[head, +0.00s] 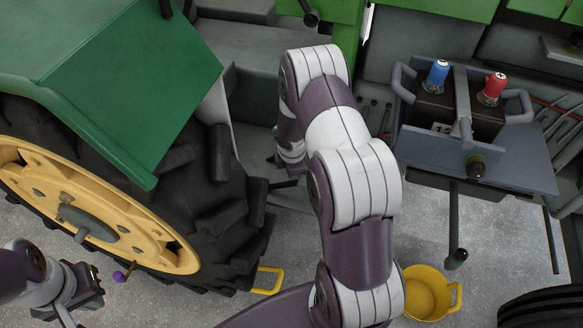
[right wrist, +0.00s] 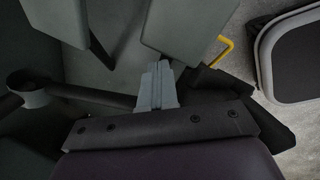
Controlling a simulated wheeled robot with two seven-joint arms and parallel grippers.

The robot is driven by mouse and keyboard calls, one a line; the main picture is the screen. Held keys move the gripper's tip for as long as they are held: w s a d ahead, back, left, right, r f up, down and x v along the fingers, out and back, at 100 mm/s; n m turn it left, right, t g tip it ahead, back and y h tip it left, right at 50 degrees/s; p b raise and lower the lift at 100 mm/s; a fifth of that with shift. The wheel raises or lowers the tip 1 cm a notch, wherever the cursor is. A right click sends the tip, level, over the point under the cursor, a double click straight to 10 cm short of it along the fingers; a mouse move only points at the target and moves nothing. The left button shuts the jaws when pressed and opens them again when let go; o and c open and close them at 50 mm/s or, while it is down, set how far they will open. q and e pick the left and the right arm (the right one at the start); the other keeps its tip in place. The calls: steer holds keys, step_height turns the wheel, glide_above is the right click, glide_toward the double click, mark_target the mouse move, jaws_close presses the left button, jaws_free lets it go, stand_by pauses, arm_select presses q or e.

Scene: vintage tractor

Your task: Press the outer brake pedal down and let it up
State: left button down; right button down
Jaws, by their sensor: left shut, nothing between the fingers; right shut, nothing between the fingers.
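In the right wrist view, two grey pedal-like plates show at the top: a broad one (right wrist: 185,28) right of centre and a narrower one (right wrist: 58,18) to its left with a dark edge. The broad one lies nearer the outside, so it seems to be the outer brake pedal. My right gripper (right wrist: 157,72) is shut and empty, its tips at that plate's lower left edge; I cannot tell whether they touch. In the head view my right arm hides the pedals and most of that gripper. My left gripper (head: 84,288) is shut and empty at the lower left.
The big rear wheel (head: 100,215) and green fender (head: 120,80) stand left of my right arm. A battery (head: 455,115) sits on a tray at the right. A yellow bucket (head: 428,292) stands on the floor. A dark step (right wrist: 295,55) is at the right wrist view's right.

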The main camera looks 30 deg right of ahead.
steer(key=shift+s+d+f+b, duration=0.55)
steer(key=shift+s+f+b, duration=0.15)
steer(key=shift+f, duration=0.2)
stand_by(1.6)
steer(key=shift+w+a+r+p, duration=0.15)
steer(key=shift+w+r+p, duration=0.05)
steer(key=shift+r+p, duration=0.25)
steer(key=w+a+r+p, duration=0.2)
steer(key=w+r+p, duration=0.1)
steer(key=r+p, duration=0.1)
steer(key=shift+a+r+p, duration=0.3)
steer(key=shift+a+p, duration=0.1)
steer(key=shift+p, duration=0.3)
steer(key=shift+w+f, duration=0.1)
steer(key=shift+w, duration=0.05)
